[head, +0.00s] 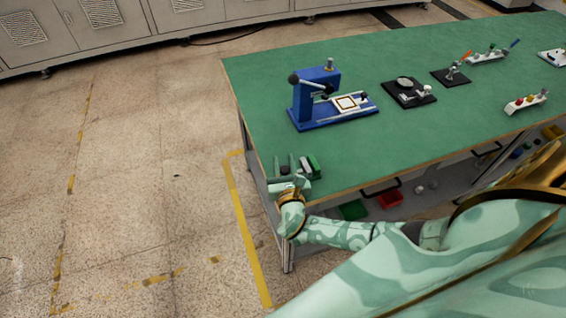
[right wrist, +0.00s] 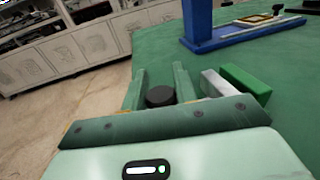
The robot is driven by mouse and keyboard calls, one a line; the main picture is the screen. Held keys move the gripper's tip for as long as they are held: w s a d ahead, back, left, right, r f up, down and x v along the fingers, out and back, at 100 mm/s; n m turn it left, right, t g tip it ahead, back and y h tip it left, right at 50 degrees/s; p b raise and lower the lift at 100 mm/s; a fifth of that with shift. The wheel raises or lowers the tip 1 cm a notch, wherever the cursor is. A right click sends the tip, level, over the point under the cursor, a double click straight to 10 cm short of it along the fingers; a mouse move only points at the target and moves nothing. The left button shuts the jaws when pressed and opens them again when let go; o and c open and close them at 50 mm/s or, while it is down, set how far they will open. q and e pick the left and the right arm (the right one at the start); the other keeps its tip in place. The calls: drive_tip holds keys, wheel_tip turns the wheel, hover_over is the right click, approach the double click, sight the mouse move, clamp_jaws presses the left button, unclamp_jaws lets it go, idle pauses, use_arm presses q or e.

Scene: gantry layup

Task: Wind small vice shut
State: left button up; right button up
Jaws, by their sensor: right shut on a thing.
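The small vice sits at the near left corner of the green bench. Its green jaw block (head: 314,166) and pale metal block (head: 305,169) show beside my right gripper (head: 285,167). In the right wrist view the green block (right wrist: 245,83) and the metal block (right wrist: 218,84) lie just right of my fingers. A round black knob (right wrist: 160,96) is between the two fingers of my right gripper (right wrist: 160,84), which is shut on it. The knob's link to the vice is hidden. My left gripper is not in view.
A blue press (head: 335,113) stands farther back on the green bench (head: 420,135). Black-based fixtures (head: 408,95) and small racks (head: 526,103) stand to the right. The bench top between the vice and the press is clear. Coloured bins (head: 390,199) are below.

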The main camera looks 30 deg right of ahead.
drive_tip(key=m+g+h, duration=0.2)
drive_tip(key=h, duration=0.1)
drive_tip(key=shift+s+f+b, duration=0.15)
drive_tip(key=shift+b, duration=0.25)
drive_tip(key=shift+s+d+m+g+h+b, duration=0.15)
drive_tip(key=shift+m+g+h+b, duration=0.45)
drive_tip(key=shift+m+g+h, duration=0.8)
drive_tip(key=shift+d+h, duration=0.1)
drive_tip(key=shift+h, duration=0.2)
drive_tip(key=o, duration=1)
drive_tip(key=shift+c, duration=0.2)
